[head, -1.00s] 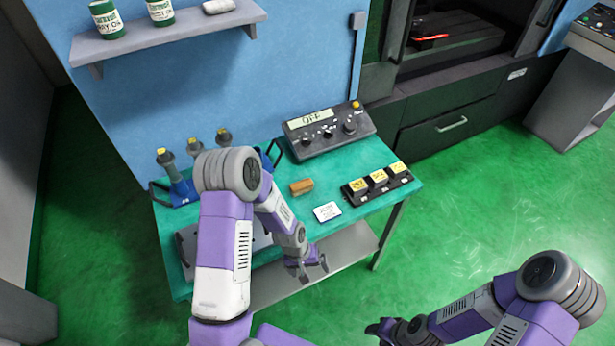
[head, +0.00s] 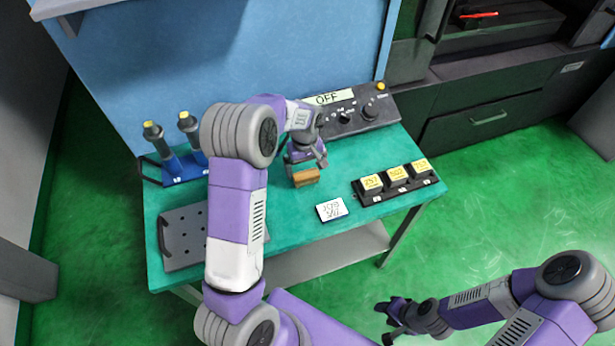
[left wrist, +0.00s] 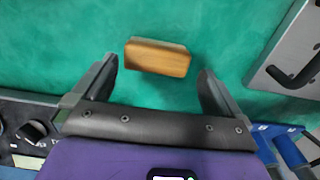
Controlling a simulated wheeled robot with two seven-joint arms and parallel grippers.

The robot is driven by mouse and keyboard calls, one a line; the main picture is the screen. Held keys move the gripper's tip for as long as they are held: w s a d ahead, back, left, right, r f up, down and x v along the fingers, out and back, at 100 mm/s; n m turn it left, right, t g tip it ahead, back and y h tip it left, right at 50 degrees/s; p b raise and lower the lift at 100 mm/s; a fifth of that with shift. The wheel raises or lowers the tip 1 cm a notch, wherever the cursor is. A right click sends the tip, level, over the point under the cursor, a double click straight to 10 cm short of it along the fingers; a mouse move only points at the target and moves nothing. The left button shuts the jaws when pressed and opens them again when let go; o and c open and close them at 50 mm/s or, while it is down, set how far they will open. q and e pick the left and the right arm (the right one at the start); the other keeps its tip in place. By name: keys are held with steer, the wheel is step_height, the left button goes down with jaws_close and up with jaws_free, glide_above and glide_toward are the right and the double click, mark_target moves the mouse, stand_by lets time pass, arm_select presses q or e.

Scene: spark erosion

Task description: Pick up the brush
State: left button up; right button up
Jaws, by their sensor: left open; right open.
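The brush is a small wooden block (head: 306,177) on the green table top, near the middle; no bristles can be made out. In the left wrist view the brush (left wrist: 157,57) lies flat on the green surface, just beyond and between the two open fingers. My left gripper (head: 307,165) is open and empty, above and just behind the brush in the head view, apart from it as far as I can tell. My right gripper (head: 388,318) is open and away from the table, over the floor at the lower right.
A control box (head: 345,116) marked OFF stands behind the brush. A black tray (head: 399,186) with yellow-topped blocks is to the right, and a white card (head: 331,209) lies in front. A blue rack (head: 181,166) and a grey plate (head: 183,236) are at the left.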

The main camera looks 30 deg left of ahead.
mark_target(306, 174)
arm_select(q)
steer(key=f, duration=0.5)
steer(key=shift+w+b, duration=0.2)
steer(key=shift+b, duration=0.1)
steer(key=c, duration=0.7)
steer(key=shift+r, duration=0.15)
step_height(306, 174, up, 10)
steer(key=shift+f+p, duration=0.1)
steer(key=shift+p, duration=0.55)
